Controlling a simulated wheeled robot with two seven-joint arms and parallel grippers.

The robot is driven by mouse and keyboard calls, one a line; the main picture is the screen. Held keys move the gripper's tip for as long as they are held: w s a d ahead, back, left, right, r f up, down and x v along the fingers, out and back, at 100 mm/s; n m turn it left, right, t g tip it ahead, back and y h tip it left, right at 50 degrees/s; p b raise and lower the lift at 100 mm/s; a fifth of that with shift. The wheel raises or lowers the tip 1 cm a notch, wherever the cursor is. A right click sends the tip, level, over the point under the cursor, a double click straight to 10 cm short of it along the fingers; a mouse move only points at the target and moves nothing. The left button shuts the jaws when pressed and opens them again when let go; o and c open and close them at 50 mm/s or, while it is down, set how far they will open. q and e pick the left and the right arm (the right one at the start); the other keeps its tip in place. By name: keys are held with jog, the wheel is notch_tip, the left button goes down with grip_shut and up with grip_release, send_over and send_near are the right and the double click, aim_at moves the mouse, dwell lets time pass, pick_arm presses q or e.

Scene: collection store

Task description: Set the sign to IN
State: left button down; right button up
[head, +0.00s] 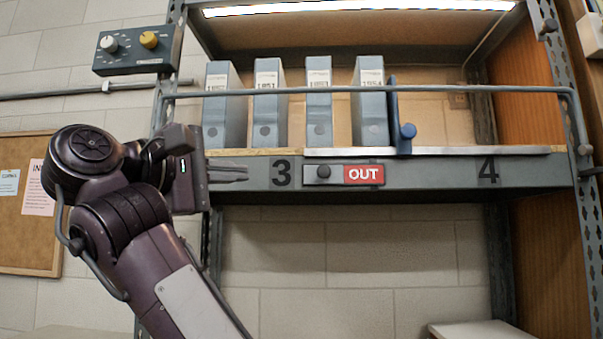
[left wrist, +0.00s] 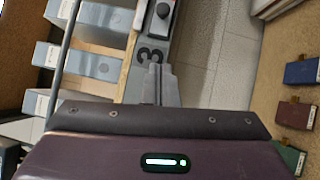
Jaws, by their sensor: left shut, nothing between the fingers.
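The sign (head: 364,174) is on the shelf's front edge between the numbers 3 and 4 and shows OUT in white on red. A grey slider plate with a dark round knob (head: 323,171) covers the sign's left part. The knob also shows at the top of the left wrist view (left wrist: 163,10). My left gripper (head: 246,173) is shut and empty, left of the number 3 and apart from the knob. Its closed fingers point right along the shelf edge; they also show in the left wrist view (left wrist: 159,68). My right gripper is in neither view.
Several grey-blue file boxes (head: 319,110) stand on the shelf behind a horizontal rail (head: 450,90). A control box (head: 137,50) with two knobs is at upper left. The space below the shelf edge is open.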

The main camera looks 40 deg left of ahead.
pick_arm(q)
jog(key=shift+w, duration=0.1)
jog(key=p, duration=0.5)
send_near(324, 173)
jog(key=w+a, duration=0.3)
jog(key=a, duration=0.2)
jog(key=w+d+p, duration=0.2)
jog(key=w+d, duration=0.1)
jog(key=shift+w+d+r+p, duration=0.15)
jog(key=shift+d+r+p, duration=0.1)
jog(key=shift+r+p, duration=0.15)
jog(key=shift+a, duration=0.1)
